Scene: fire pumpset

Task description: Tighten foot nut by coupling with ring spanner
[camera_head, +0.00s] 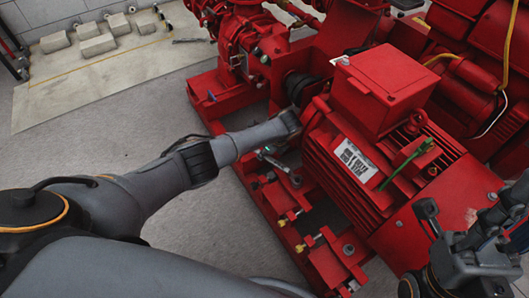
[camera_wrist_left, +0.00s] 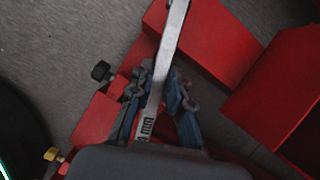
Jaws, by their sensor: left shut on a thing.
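My left gripper (camera_head: 264,153) is mostly hidden by its own arm in the head view, beside the red motor's base. In the left wrist view its fingers (camera_wrist_left: 158,105) are shut on the steel spanner (camera_wrist_left: 169,48), which extends away from them. The dark coupling (camera_head: 298,88) is behind my arm. My right gripper (camera_head: 470,215) is open and empty at the lower right.
The red base frame (camera_head: 263,200) carries brass-coloured screws (camera_head: 283,222) and another foot nut (camera_head: 348,249). A green object (camera_head: 405,165) lies on the motor below its terminal box (camera_head: 380,85). The grey floor at left is clear.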

